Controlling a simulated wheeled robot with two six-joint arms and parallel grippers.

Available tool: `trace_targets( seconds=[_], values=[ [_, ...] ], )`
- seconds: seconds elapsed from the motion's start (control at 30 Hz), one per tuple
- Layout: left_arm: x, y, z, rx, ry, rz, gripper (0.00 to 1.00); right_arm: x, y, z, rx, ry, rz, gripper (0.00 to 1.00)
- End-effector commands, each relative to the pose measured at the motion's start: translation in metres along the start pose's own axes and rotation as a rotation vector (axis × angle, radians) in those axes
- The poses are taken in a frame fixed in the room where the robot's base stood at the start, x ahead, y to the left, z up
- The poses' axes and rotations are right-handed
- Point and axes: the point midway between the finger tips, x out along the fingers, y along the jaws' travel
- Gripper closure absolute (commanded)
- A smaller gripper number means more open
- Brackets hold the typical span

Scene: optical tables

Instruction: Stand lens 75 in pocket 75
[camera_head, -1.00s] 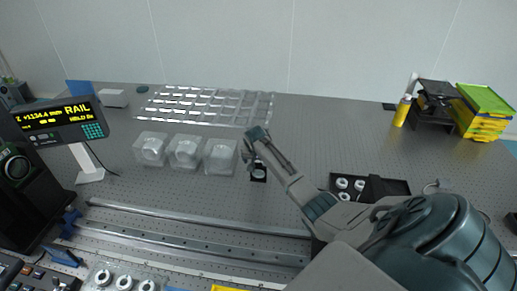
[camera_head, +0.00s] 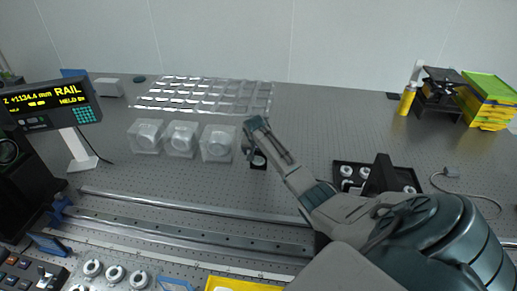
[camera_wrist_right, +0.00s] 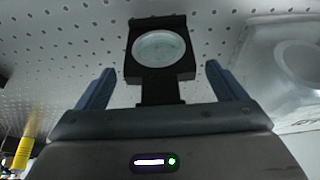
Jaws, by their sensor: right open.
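A round lens in a black square mount (camera_wrist_right: 160,52) stands on a dark post between the two fingers of my right gripper (camera_wrist_right: 158,80) in the right wrist view. The fingers are apart, with gaps on both sides of the mount. In the head view the black mount (camera_head: 259,161) shows just below my right gripper (camera_head: 254,138), on the perforated table. A clear tray with rows of pockets (camera_head: 205,94) lies farther back. I cannot read number 75 on the lens or any pocket. My left gripper is not in view.
Three clear boxes with round parts (camera_head: 181,139) stand left of the gripper; one is close to it. A metal rail (camera_head: 190,206) runs in front. A black tray of small parts (camera_head: 347,174) lies right.

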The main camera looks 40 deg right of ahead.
Motion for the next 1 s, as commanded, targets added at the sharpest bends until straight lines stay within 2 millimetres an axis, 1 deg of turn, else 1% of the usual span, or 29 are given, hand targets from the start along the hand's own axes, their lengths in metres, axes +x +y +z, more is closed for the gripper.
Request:
trace_targets(
  seconds=[0.07,0.1,0.17,0.2,0.4,0.77,1.0],
  values=[
    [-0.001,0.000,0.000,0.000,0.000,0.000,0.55,-0.001,0.000,0.000,0.000,0.000,0.000,0.11],
    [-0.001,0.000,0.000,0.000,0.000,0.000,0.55,-0.001,0.000,0.000,0.000,0.000,0.000,0.19],
    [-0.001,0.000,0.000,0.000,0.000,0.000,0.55,-0.001,0.000,0.000,0.000,0.000,0.000,0.31],
    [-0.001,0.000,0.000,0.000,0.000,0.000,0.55,-0.001,0.000,0.000,0.000,0.000,0.000,0.39],
    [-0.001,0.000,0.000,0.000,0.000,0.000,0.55,0.000,0.000,0.000,0.000,0.000,0.000,0.77],
    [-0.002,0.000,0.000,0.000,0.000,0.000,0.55,-0.002,0.000,-0.001,0.000,0.001,-0.001,0.77],
    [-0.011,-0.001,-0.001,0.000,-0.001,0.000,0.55,-0.010,0.001,-0.008,-0.001,0.001,-0.001,0.77]
  ],
)
